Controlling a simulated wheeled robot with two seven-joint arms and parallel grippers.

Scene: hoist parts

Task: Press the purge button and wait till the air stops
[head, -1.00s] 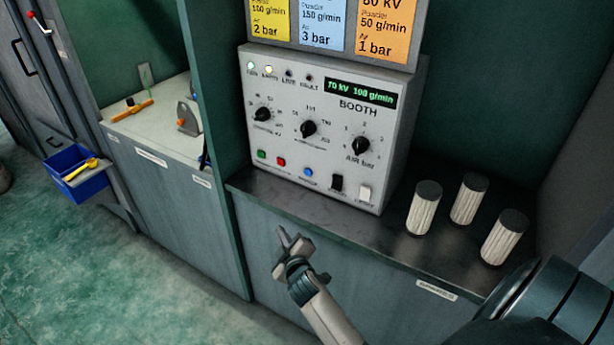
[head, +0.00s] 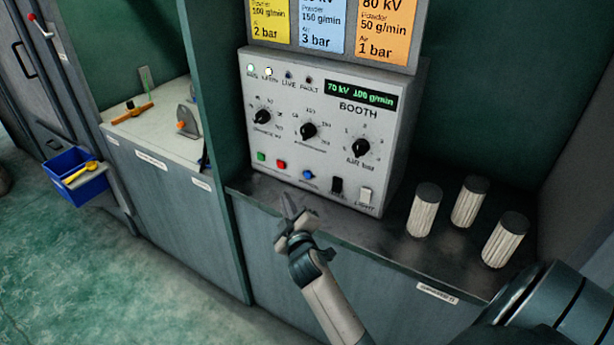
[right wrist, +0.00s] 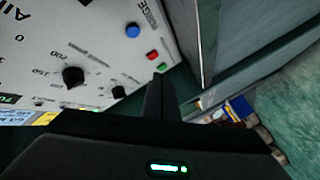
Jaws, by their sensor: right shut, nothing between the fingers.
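The white booth control panel (head: 327,103) stands on the dark counter. The blue purge button (head: 308,174) is on its lower row, right of the red button (head: 281,164) and the green button (head: 261,157). The blue button (right wrist: 132,30) also shows in the right wrist view, with its PURGE label beside it. My right gripper (head: 289,203) is shut and empty, just below and left of the blue button in the head view, apart from it. Its fingers (right wrist: 160,98) show in the right wrist view. My left gripper is out of view.
Several pleated filters (head: 469,203) stand on the counter (head: 385,240) at right. A blue bin (head: 77,177) hangs at left.

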